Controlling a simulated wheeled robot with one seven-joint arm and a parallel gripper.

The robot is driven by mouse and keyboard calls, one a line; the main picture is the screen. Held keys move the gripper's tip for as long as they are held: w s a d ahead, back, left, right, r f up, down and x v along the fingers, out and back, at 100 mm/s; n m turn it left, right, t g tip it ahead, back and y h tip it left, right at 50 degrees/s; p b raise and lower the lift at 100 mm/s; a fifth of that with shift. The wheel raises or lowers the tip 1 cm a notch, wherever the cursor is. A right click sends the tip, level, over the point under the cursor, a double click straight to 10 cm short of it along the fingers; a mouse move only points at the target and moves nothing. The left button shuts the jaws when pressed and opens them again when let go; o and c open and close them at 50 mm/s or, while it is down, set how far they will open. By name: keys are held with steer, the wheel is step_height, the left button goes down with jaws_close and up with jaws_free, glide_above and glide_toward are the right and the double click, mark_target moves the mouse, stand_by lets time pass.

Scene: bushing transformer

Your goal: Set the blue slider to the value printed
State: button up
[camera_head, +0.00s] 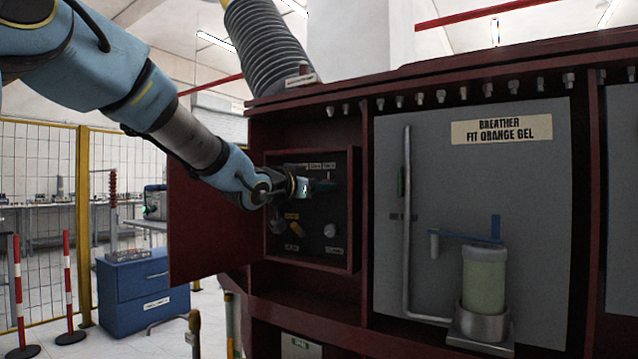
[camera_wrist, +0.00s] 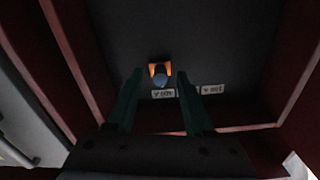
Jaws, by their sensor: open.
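My gripper (camera_head: 318,187) reaches into the open dark control box (camera_head: 350,205) on the red cabinet. In the wrist view my gripper (camera_wrist: 160,74) is open, its two dark green fingers apart and pointing at the box's back panel. Between the fingertips, a small blue-grey knob (camera_wrist: 161,79) shows in front of an orange square piece (camera_wrist: 154,68). I cannot tell whether this knob is the blue slider, or whether the fingers touch it. Printed labels (camera_wrist: 213,89) stand beside it; they appear upside down and are too small to read surely.
The box's red door (camera_head: 200,225) stands open on the left. A yellow part (camera_head: 292,217) and a pale round knob (camera_head: 330,230) sit lower on the panel. Right of the box, a breather jar (camera_head: 484,278) has blue bars above it. A blue drawer cabinet (camera_head: 130,290) stands at left.

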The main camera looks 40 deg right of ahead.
steer(key=shift+d, duration=0.1)
steer(key=shift+c, duration=0.3)
jaws_close()
stand_by(1.1)
